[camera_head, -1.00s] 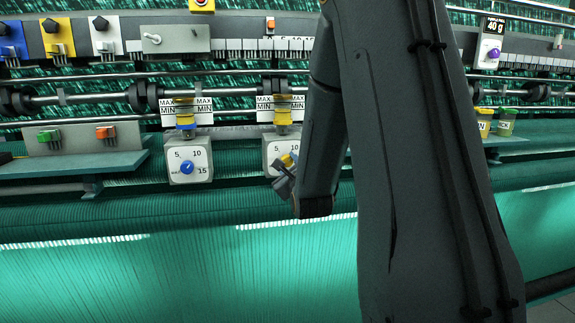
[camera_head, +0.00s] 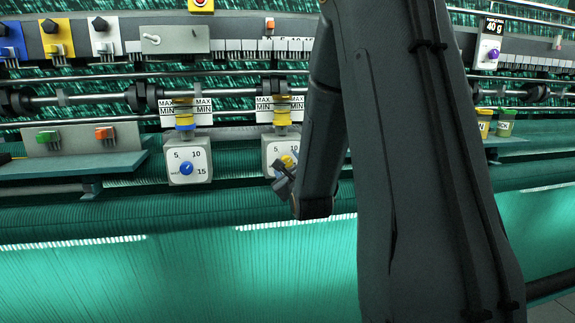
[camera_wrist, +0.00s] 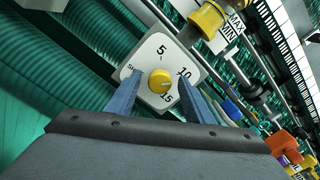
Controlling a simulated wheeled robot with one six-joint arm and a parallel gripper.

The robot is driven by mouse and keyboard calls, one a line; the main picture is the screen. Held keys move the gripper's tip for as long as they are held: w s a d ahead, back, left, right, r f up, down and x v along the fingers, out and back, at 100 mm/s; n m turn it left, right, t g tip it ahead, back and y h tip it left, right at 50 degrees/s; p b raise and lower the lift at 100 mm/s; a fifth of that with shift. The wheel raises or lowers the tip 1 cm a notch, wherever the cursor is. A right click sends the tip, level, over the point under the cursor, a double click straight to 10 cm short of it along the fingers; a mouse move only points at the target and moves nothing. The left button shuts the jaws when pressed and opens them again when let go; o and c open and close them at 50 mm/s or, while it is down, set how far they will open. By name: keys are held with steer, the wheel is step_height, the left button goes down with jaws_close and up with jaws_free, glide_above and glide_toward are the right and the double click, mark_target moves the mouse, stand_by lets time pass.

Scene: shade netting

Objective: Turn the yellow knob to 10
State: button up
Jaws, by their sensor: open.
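The yellow knob (camera_wrist: 160,81) sits on a white dial plate (camera_wrist: 146,62) marked 5, 10 and 15. A small dark mark shows on its face towards the 10 and 15 side, but I cannot read its exact setting. In the head view the yellow knob (camera_head: 289,161) and its plate (camera_head: 270,147) are partly hidden by my arm. My gripper (camera_wrist: 159,77) is open, its two blue-grey fingers apart, with the knob seen between them and clear space on both sides. In the head view my gripper (camera_head: 284,174) is just below and in front of the knob.
A similar dial with a blue knob (camera_head: 186,168) is to the left. A shelf (camera_head: 75,165) with green and orange switches is further left. Green netting (camera_head: 180,275) spreads below.

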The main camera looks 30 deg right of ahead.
steer(key=b+v, duration=0.1)
steer(key=v, duration=0.6)
steer(key=shift+s, duration=0.35)
steer(key=shift+a, duration=0.1)
steer(key=s+a+f+n+g+y, duration=0.2)
steer(key=s+a+f+n+g, duration=0.25)
steer(key=f+n, duration=0.35)
steer(key=s+a+f+n+g+y, duration=0.25)
steer(key=a+f+n+g, duration=0.35)
steer(key=n, duration=0.3)
steer(key=s+a+f+n+g, duration=0.2)
steer(key=s+a+n+g, duration=0.1)
steer(key=s+n, duration=0.4)
steer(key=s+a+f+n+g, duration=0.2)
steer(key=s+a+n+g, duration=0.2)
steer(key=s+n, duration=0.4)
steer(key=s, duration=0.2)
steer(key=shift+s+a, duration=0.2)
steer(key=shift+s, duration=0.2)
steer(key=shift+y, duration=0.25)
